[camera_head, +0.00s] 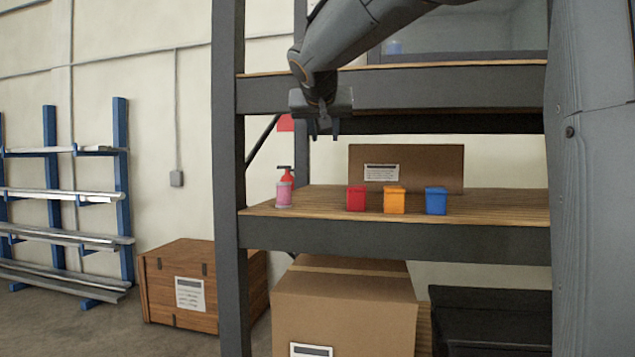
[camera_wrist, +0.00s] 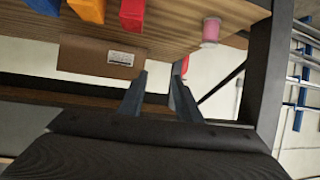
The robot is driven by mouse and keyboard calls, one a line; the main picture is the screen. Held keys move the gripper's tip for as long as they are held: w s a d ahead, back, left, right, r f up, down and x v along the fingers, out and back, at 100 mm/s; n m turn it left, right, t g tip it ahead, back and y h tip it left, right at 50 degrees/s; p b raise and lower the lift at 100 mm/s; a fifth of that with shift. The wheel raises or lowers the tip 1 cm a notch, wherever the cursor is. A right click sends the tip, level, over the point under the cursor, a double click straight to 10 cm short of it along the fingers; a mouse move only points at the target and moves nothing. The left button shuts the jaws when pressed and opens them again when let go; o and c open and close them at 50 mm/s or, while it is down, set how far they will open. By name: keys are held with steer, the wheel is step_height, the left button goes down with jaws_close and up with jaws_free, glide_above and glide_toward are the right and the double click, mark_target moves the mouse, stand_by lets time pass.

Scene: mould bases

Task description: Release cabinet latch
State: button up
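I cannot make out a cabinet latch in either view. A grey box-like unit (camera_head: 470,35) stands on the upper shelf in the head view, partly behind my arm. A small bluish thing (camera_head: 393,47) shows at its left side. My gripper (camera_head: 323,135) hangs fingers-down at the left part of the rack, above the middle shelf. In the wrist view its two fingers (camera_wrist: 158,75) are apart with nothing between them. My gripper touches no object that I can see.
The rack's left post (camera_head: 229,200) stands near my gripper. Another carton (camera_head: 345,310) is below.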

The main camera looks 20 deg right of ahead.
step_height(320, 180, down, 12)
steer(key=s+a+n+g+y+p, duration=0.1)
steer(key=s+a+g, duration=0.1)
steer(key=shift+a+f+n+y, duration=0.25)
steer(key=shift+a+n+y, duration=0.05)
stand_by(0.3)
